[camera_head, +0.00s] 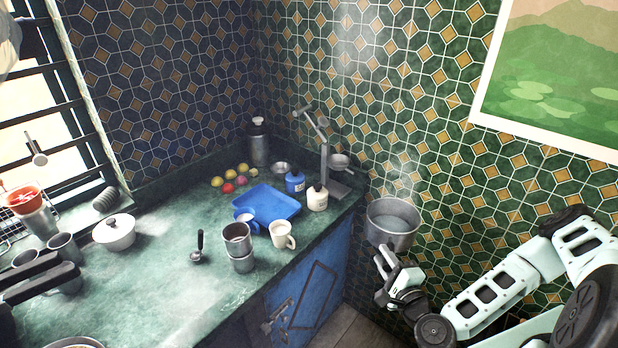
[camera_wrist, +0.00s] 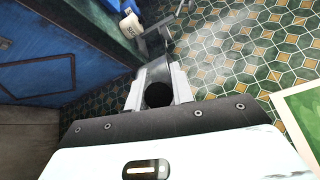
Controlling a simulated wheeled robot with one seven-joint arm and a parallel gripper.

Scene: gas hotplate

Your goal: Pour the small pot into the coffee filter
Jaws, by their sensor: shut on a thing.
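The small pot (camera_head: 393,224) is a grey metal pot with pale, steaming liquid inside. It is roughly upright in the air at the right, off the counter and in front of the green tiled wall. My gripper (camera_head: 388,264) is just below it, shut on its handle. In the wrist view, a dark round handle end (camera_wrist: 158,95) shows between the fingers of my gripper (camera_wrist: 159,88). A red cone-shaped piece (camera_head: 24,199) on a metal cup at the far left looks like the coffee filter. I cannot be sure of this.
A tall metal stand (camera_head: 325,150) rises near the corner. The counter's front middle is clear.

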